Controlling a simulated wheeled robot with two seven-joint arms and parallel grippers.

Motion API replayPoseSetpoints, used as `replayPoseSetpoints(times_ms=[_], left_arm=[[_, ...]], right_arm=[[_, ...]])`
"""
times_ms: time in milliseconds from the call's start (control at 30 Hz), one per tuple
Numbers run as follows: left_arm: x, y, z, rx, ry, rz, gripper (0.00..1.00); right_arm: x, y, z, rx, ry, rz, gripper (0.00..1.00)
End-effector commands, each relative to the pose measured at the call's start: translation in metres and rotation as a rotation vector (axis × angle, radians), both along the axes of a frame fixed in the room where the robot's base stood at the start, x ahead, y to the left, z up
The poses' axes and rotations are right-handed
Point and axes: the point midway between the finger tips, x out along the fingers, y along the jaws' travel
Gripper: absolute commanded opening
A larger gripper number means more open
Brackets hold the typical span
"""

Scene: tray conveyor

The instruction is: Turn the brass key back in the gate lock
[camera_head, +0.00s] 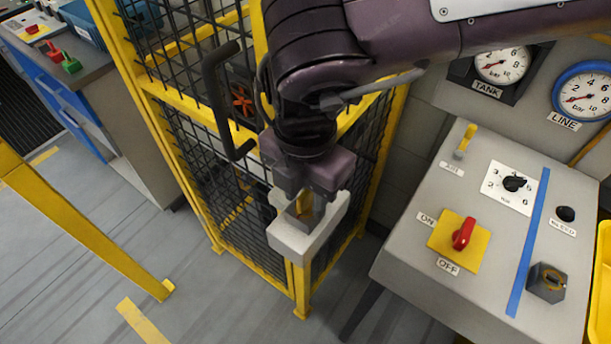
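The brass key (304,208) is upright in the pale grey lock box (290,243) on the yellow-framed mesh gate. My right gripper (307,204) points down over the lock box, its fingers around the key. They hide much of the key, so its turned angle is hard to read. I cannot tell whether the fingers press on the key. My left gripper is not in view.
A black gate handle (216,95) stands left of my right wrist. A grey control panel (415,245) with a red switch (463,234) is at the right. A yellow rail (75,222) slants across the left. Open floor lies at lower left.

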Motion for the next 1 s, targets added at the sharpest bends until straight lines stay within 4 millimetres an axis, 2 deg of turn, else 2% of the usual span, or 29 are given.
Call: replayPoseSetpoints(times_ms=[267,500,533,700,1000], left_arm=[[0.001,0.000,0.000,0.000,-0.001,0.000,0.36],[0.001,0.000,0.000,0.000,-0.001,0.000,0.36],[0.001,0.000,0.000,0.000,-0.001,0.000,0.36],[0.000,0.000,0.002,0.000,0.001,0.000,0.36],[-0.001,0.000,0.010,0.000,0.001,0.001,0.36]], right_arm=[[0.000,0.000,-0.001,0.000,0.000,0.000,0.33],[0.000,0.000,-0.001,0.000,0.000,0.000,0.02],[0.000,0.000,-0.001,0.000,0.000,0.000,0.00],[0.000,0.000,0.000,0.001,0.001,0.022,0.00],[0.000,0.000,0.000,0.001,0.001,0.222,0.00]])
